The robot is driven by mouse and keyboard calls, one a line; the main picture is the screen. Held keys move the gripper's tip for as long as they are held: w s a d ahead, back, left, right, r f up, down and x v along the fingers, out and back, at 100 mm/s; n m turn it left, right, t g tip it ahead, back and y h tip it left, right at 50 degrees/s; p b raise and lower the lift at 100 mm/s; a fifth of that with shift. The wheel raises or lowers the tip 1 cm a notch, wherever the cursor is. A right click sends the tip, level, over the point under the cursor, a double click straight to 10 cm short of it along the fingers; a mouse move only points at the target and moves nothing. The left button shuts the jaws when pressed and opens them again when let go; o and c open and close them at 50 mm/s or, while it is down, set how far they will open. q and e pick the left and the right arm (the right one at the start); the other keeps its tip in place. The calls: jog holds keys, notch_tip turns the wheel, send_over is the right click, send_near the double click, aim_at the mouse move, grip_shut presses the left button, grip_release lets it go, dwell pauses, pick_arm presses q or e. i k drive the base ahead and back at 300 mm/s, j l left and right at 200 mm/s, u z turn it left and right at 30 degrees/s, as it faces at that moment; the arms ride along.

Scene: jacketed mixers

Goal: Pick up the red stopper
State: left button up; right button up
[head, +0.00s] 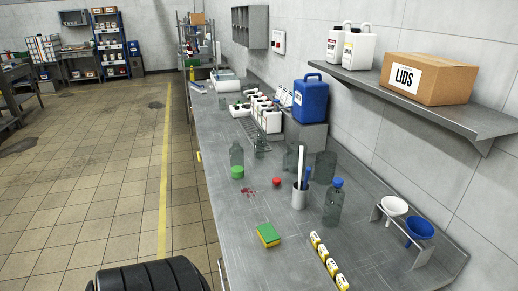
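The red stopper (276,182) is a small red piece in the middle of the steel bench (235,215), just left of a white cup (299,197) that holds a tall white stick-like item. It appears to rest on the bench top. Neither of my grippers shows in the head view, and nothing is touching the stopper.
Clear bottles stand around the stopper, one blue-capped (333,204). A green cap (237,172) and red spots (249,193) lie to its left. A sponge (268,235) and yellow-and-white items (328,261) are nearer. A shelf (440,98) overhangs the right side.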

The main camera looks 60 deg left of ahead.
aim_at(276, 181)
jog(key=u, duration=1.75)
